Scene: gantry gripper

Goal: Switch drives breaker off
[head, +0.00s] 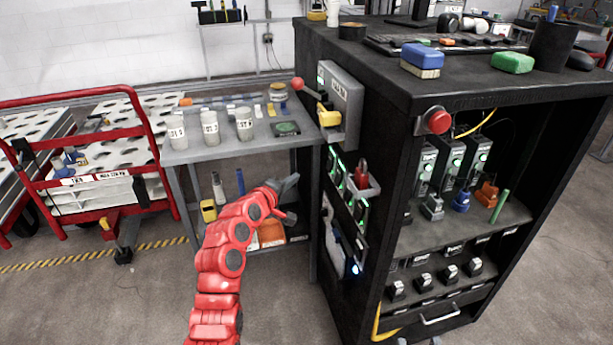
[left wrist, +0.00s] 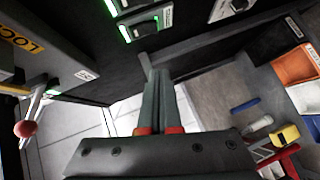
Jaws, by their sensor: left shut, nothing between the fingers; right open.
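Green-lit rocker switches (head: 336,166) sit in a panel on the left side of the black cabinet (head: 375,75). They also show at the top of the left wrist view (left wrist: 146,27). I cannot read which one is the drives breaker. Several black switches (head: 423,280) stand in a row low on the cabinet's front, with labels too small to read. My left gripper (head: 291,182), on the red arm, is shut and empty, left of the side panel and apart from it. Its closed fingers (left wrist: 158,78) point toward the cabinet side in the wrist view. My right gripper is not in view.
A red-knobbed lever (head: 297,84) sticks out from a grey box (head: 343,98) above the switches. A grey holder (head: 362,190) with a red-handled tool juts from the side panel. A grey table (head: 190,155) with jars stands left. A red cart (head: 75,200) is further left.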

